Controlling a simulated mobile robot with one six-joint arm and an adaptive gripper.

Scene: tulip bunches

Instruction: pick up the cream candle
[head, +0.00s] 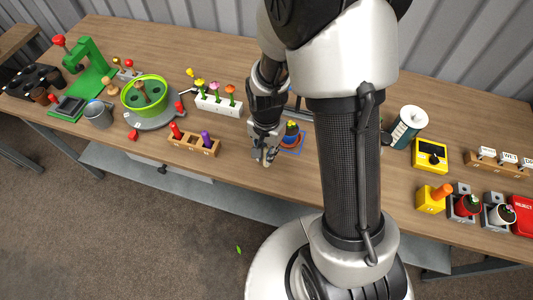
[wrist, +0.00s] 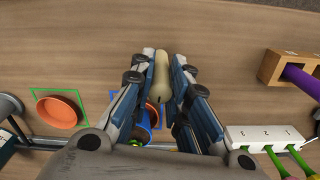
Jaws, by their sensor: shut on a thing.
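The cream candle (wrist: 161,78) is held between the two fingers of my gripper (wrist: 163,88) in the wrist view. It is pale and rounded, and its near part is partly covered by the fingers. In the head view my gripper (head: 264,155) is over the front part of the wooden table, near the front edge. I cannot clearly make out the candle there.
A wooden holder (head: 194,145) with red and purple pieces stands left of my gripper. A blue pot (head: 292,131) on an orange saucer is close at its right. A white tulip block (head: 218,105) stands behind left. Bare tabletop lies ahead in the wrist view.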

